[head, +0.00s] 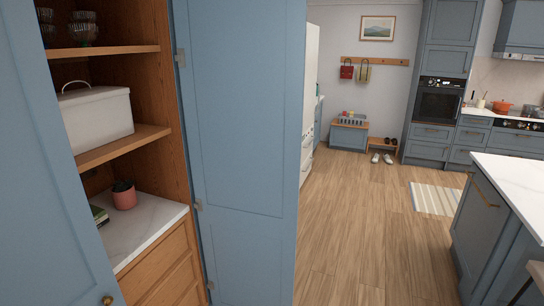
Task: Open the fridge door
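A tall white appliance (309,95), which looks like the fridge, stands beyond the open blue cupboard door (245,150). Only a narrow strip of it shows, at a steep angle. The blue door hides the rest of it. I cannot tell from this strip whether the fridge door is open or shut, and its handle is not clear. My gripper is not in view.
The open larder (150,180) at left holds a white box (97,122) and a pink plant pot (124,197). An island (515,205) stands at right. The wooden floor (365,225) between is clear, with a striped rug (434,199) and shoes (381,158) farther back.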

